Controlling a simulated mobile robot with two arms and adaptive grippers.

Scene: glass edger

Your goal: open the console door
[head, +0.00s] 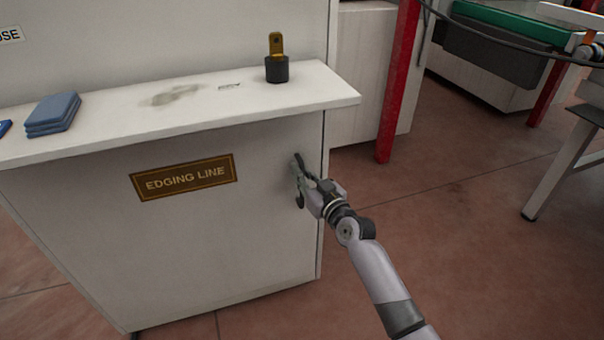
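The console (95,112) is a white cabinet with a projecting top shelf. Its front door (210,245) is a flat white panel that looks closed, with a brown "EDGING LINE" plate (183,177) on it. My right gripper (297,178) is at the upper right part of the door, near its right edge. Its fingers appear spread one above the other, close to the panel. Any handle there is hidden or too small to make out, and I cannot tell whether the fingers touch anything. My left gripper is not in view.
On the shelf are folded blue cloths (53,113) and a black holder with a brass tag (277,68). A red post (398,85) stands behind to the right. Machine legs (562,165) are at far right. The reddish floor (480,260) right of the console is clear.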

